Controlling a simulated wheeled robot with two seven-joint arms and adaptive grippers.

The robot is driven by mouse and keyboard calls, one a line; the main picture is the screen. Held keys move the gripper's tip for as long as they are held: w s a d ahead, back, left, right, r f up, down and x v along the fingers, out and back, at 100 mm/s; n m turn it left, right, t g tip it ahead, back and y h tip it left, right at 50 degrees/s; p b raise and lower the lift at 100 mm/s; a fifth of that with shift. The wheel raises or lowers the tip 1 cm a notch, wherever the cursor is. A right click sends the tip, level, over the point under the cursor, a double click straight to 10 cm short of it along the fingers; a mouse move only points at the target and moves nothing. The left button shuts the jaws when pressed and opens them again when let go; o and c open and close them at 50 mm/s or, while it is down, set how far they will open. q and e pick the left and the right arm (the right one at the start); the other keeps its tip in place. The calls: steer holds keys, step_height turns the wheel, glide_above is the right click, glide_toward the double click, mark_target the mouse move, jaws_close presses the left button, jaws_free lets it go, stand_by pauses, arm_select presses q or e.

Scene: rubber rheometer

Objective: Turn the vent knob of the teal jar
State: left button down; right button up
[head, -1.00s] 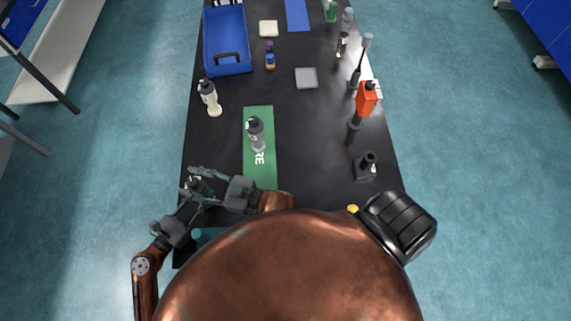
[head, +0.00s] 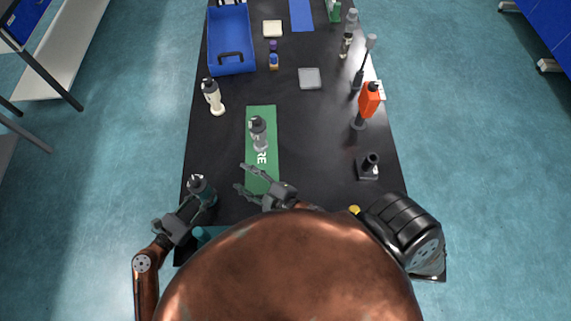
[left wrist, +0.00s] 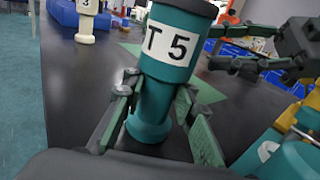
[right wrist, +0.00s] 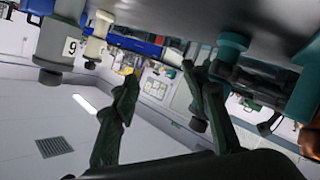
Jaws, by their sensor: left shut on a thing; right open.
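The teal jar (head: 205,196) stands upright at the front left of the black table, with a dark top. In the left wrist view the jar (left wrist: 170,65) bears a white "T 5" label, and its top is cut off. My left gripper (head: 199,209) is shut around the jar's narrower lower part, one finger on each side. My right gripper (head: 240,176) is open and empty, to the right of the jar and apart from it, over the green mat's near end. Its spread fingers also show in the right wrist view (right wrist: 160,72). The vent knob cannot be made out clearly.
A grey bottle (head: 258,135) stands on the green mat (head: 263,178). A cream bottle (head: 213,98) stands behind the jar. A black stand (head: 369,168) and an orange bottle (head: 369,99) are at the right. A blue bin (head: 230,30) is far left.

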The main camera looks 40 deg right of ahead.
steer(key=s+d+r+m+h, duration=0.1)
steer(key=s+d+h, duration=0.3)
steer(key=d, duration=0.4)
steer(key=s+d+r+m+t+h, duration=0.1)
steer(key=s+d+r+h, duration=0.1)
steer(key=s+d+h, duration=0.3)
steer(key=shift+s+d+r+m, duration=0.3)
steer(key=shift+s+d, duration=0.65)
steer(key=shift+d, duration=1)
steer(key=shift+f, duration=0.1)
